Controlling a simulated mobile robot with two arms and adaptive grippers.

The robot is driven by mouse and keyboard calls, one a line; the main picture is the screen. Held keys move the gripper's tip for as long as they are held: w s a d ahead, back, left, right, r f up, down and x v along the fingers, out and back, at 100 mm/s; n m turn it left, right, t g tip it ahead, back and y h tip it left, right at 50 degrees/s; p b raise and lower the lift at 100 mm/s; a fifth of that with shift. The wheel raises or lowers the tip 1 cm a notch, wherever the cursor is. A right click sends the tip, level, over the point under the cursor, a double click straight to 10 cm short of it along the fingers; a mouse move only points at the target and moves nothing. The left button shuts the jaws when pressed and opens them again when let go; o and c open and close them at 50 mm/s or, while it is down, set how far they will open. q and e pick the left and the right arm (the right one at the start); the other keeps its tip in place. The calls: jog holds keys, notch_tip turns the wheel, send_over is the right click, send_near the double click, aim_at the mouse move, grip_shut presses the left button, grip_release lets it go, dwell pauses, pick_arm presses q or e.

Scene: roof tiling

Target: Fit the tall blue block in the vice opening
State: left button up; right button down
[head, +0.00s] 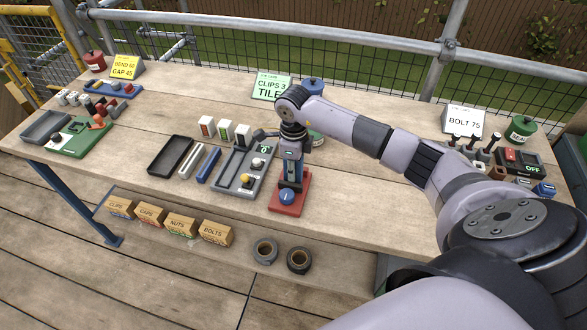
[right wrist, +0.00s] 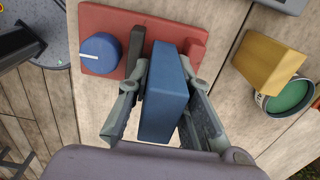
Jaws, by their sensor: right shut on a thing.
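The vice is a red base (head: 303,180) with a blue knob (head: 286,197), near the front edge of the table in the head view. In the right wrist view its red base (right wrist: 105,25), blue knob (right wrist: 100,54) and dark jaw (right wrist: 136,50) show at the top. My right gripper (head: 291,165) is over the vice, pointing down. In the right wrist view the gripper (right wrist: 165,100) is shut on the tall blue block (right wrist: 166,95). The block's far end is between the dark jaw and a red end block (right wrist: 191,55); its seating depth is hidden. My left gripper is not in view.
A grey tray (head: 262,180) with knobs stands just left of the vice. A black tray (head: 170,156) and a blue bar (head: 209,165) lie further left. A green can (right wrist: 292,97) and yellow block (right wrist: 268,62) show beside the vice. The table right of the vice is mostly clear.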

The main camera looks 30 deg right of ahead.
jog(key=shift+s+f+b, duration=0.35)
jog(key=shift+f+b, duration=0.1)
jog(key=shift+f, duration=0.25)
jog(key=c, duration=1.5)
grip_release()
jog(key=shift+o, duration=0.7)
jog(key=shift+w+d+f, duration=0.1)
jog(key=shift+w+f, duration=0.05)
jog(key=shift+w, duration=0.15)
jog(key=shift+r, duration=0.25)
